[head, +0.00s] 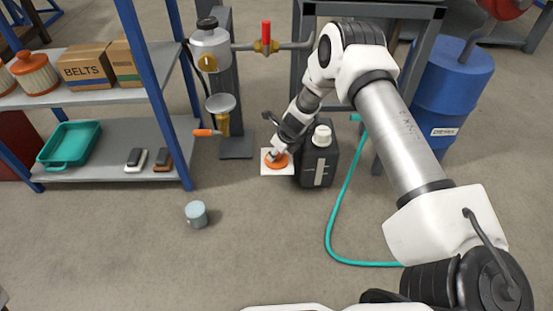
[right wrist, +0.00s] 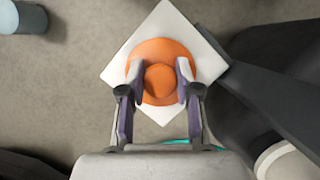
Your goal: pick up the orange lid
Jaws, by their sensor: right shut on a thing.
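The orange lid (right wrist: 158,52) is a round disc with a raised knob (right wrist: 161,82) in its middle. It is over a white square plate (right wrist: 118,70) near the floor; I cannot tell whether the two touch. In the head view the lid (head: 278,163) shows beside the black canister. My right gripper (right wrist: 160,84) is shut on the lid's knob, one finger on each side, and reaches down from above. In the head view the right gripper (head: 274,154) covers part of the lid. My left gripper is not in view.
A black canister (head: 327,165) with a white cap stands just right of the plate. A teal hose (head: 336,215) lies on the floor. A grey-blue cup (head: 196,214) stands at the left.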

